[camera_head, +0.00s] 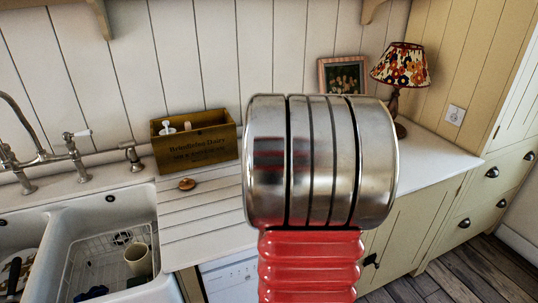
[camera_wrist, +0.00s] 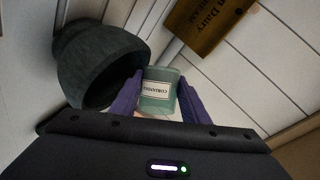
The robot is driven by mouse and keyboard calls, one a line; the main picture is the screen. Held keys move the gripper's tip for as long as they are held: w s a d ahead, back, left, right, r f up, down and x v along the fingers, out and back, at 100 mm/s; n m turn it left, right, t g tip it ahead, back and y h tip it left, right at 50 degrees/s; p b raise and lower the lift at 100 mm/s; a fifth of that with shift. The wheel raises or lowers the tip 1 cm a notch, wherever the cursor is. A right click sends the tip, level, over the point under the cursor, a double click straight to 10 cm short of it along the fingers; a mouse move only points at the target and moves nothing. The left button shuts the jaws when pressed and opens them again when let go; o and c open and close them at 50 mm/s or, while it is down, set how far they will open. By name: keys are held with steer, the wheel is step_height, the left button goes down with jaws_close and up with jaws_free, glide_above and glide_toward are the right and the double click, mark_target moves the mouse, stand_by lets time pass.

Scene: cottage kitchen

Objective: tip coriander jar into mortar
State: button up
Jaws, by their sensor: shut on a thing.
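In the wrist view my gripper (camera_wrist: 161,76) has its two purple fingers shut on the coriander jar (camera_wrist: 158,98). The jar is pale green with a white label, whose lettering looks upside down in this view. The dark grey mortar (camera_wrist: 85,45) is just left of the jar in the wrist view, its dark hollow facing towards the jar's side. I cannot tell whether jar and mortar touch, and the jar's contents do not show. In the head view my arm hides the gripper, the jar and the mortar.
A wooden dairy box (camera_head: 195,145) stands against the panelled wall; it also shows in the wrist view (camera_wrist: 213,28). A small brown object (camera_head: 187,184) lies on the ribbed drainer beside the white sink (camera_head: 100,225). A flowered lamp (camera_head: 401,68) and a framed picture (camera_head: 343,76) stand behind right.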

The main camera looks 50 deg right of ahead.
steer(key=shift+n+g+h, duration=0.3)
steer(key=shift+n+g, duration=0.1)
steer(key=shift+n, duration=0.2)
steer(key=shift+d+n+g+h, duration=0.1)
steer(key=shift+n+g+h, duration=0.3)
steer(key=shift+n+g, duration=0.4)
steer(key=shift+s+d+f+n+g+h, duration=0.1)
steer(key=shift+n+g+h, duration=0.1)
steer(key=shift+n, duration=0.2)
steer(key=shift+s+f+n+g+h, duration=0.1)
steer(key=shift+n+h, duration=0.1)
steer(key=shift+n, duration=0.2)
steer(key=shift+s+d+f+n+g+h, duration=0.15)
steer(key=shift+n+g+h, duration=0.2)
steer(key=shift+n, duration=0.25)
